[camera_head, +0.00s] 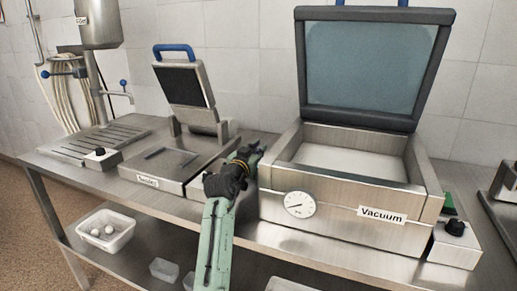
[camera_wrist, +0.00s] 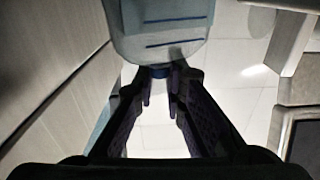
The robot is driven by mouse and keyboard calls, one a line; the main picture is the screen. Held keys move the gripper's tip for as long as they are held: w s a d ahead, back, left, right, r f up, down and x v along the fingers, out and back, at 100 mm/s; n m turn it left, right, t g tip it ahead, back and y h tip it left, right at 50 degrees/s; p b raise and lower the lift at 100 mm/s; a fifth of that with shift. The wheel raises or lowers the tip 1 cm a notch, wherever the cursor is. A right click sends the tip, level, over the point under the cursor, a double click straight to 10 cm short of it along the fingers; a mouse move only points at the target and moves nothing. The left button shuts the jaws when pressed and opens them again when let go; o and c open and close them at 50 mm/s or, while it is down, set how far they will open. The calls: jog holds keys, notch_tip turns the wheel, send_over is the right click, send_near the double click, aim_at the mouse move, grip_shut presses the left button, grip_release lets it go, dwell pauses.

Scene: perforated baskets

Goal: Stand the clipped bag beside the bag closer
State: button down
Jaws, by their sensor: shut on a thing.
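My gripper (camera_head: 249,154) is in the gap between the lidded press machine (camera_head: 160,178) and the vacuum machine (camera_head: 335,221). In the wrist view its dark fingers (camera_wrist: 160,88) are shut at the narrow neck of a pale translucent bag (camera_wrist: 162,28) with dark blue stripes. A small blue band, possibly the clip, shows at the neck between the fingertips. The bag's far end is cut off at the top of the wrist view. I cannot make out the bag in the head view. The press machine's small label is hard to read; I cannot tell whether it is the bag closer.
The vacuum machine's lid (camera_head: 370,68) stands open. A slatted steel unit (camera_head: 88,146) is at the left of the steel table (camera_head: 249,236). A white tub (camera_head: 105,243) with white balls and several containers are on the lower shelf. The table's front strip is narrow.

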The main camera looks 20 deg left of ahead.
jog(key=c, duration=2.1)
grip_release()
jog(key=shift+f, duration=0.15)
jog(key=o, duration=0.4)
jog(key=shift+o, duration=0.2)
